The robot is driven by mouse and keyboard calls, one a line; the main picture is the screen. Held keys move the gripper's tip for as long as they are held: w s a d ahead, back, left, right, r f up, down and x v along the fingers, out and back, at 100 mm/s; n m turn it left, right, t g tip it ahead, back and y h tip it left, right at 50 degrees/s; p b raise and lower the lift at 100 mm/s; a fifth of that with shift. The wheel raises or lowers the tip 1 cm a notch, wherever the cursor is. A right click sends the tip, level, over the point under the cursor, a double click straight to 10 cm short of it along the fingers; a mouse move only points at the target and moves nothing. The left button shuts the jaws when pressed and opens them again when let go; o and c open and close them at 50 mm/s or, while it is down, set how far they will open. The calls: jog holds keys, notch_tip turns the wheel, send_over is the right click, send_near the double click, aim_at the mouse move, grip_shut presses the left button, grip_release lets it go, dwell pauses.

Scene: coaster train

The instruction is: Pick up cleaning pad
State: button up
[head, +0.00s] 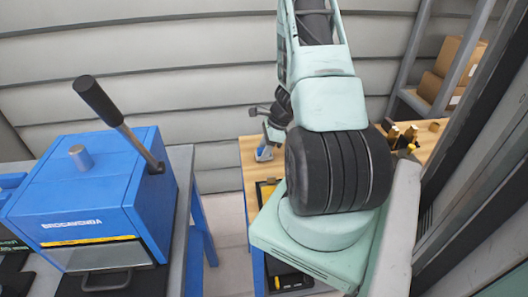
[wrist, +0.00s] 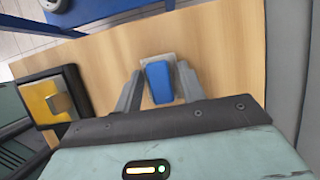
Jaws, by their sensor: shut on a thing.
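The cleaning pad (wrist: 158,80) has a blue body with a light grey edge at its far side. In the wrist view it sits between the two grey fingers of my gripper (wrist: 160,72), which is shut on it. In the head view the blue pad (head: 264,154) shows small beyond my arm, under my gripper (head: 267,142), over the left part of the wooden table. I cannot tell whether the pad still touches the tabletop.
The wooden table (wrist: 230,50) is clear around the pad. A black and yellow box (wrist: 45,98) is at the left in the wrist view. A blue machine with a lever (head: 90,190) stands at the left, and a shelf with cardboard boxes (head: 455,65) at the right.

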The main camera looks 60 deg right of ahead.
notch_tip(320, 180, up, 10)
jog(key=shift+f+b, duration=0.25)
jog(key=shift+b, duration=0.05)
jog(key=shift+o, duration=0.5)
